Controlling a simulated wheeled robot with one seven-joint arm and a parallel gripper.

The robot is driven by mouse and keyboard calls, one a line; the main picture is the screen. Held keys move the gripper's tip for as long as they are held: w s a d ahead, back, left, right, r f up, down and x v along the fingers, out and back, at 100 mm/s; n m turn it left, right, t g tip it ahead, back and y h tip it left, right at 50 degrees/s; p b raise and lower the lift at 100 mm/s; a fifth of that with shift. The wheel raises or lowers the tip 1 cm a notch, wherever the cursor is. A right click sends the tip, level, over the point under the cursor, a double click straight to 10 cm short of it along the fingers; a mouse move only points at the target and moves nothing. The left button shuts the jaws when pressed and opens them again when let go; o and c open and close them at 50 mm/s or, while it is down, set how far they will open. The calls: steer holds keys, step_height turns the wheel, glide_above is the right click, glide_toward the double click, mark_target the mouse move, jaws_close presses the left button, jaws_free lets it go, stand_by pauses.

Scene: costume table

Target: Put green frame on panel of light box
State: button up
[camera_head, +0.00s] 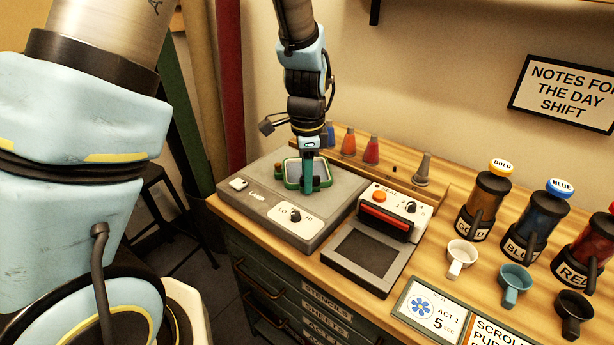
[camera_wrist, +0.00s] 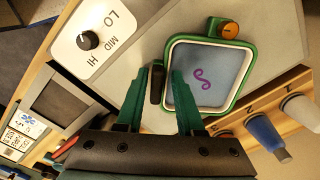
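The green frame (camera_head: 291,183) has rounded corners, a grey-blue sheet with a purple squiggle, a black handle and an orange knob. It lies flat over the top of the grey light box (camera_head: 262,208), towards its back right. It also shows in the wrist view (camera_wrist: 244,100). A separate panel cannot be made out under it. My gripper (camera_head: 308,183) points down at the frame's handle side. In the wrist view its two green fingers (camera_wrist: 160,75) stand apart, one on each side of the black handle, with a small gap visible at the right finger.
A grey device with a red bar (camera_head: 385,226) stands just right of the light box. Small coloured cones (camera_head: 371,151) line a wooden rack behind. Labelled bottles (camera_head: 484,205), cups (camera_head: 461,256) and cards (camera_head: 430,308) fill the table's right side.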

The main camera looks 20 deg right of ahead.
steer(key=shift+o, duration=1.3)
steer(key=shift+r, duration=0.15)
step_height(320, 180, up, 12)
steer(key=b, duration=0.1)
steer(key=a+f+n, duration=0.2)
steer(key=a+n, duration=0.8)
steer(key=a, duration=0.4)
steer(key=a+f+n+t, duration=0.1)
steer(key=a+f+n, duration=0.2)
steer(key=a+n, duration=0.7)
steer(key=a, duration=0.5)
steer(key=shift+s+a+f, duration=0.15)
steer(key=shift+a, duration=0.05)
